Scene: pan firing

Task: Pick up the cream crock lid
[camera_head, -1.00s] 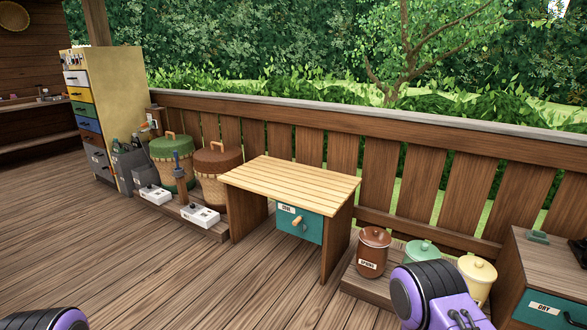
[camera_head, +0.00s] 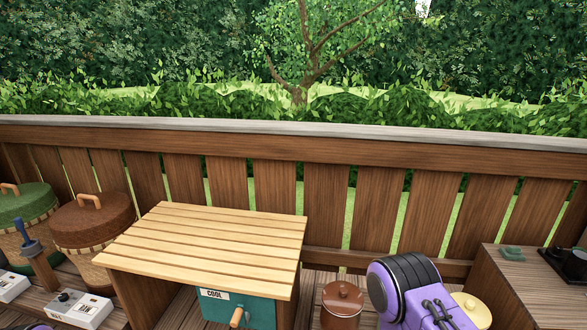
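The cream crock lid (camera_head: 472,308) sits on the cream crock at the lower right, partly cut off by the frame's bottom edge and partly covered by my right arm. The brown crock (camera_head: 342,303) with its brown lid stands to the left of my arm. The green crock is hidden behind my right arm. Only purple and black links of my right arm show. Neither gripper is in view.
A slatted wooden table (camera_head: 207,245) with a teal drawer (camera_head: 223,308) stands left of the crocks. A wooden cabinet (camera_head: 518,285) stands at the right. A wooden railing (camera_head: 325,195) runs behind everything. Round lidded baskets (camera_head: 93,222) are at the left.

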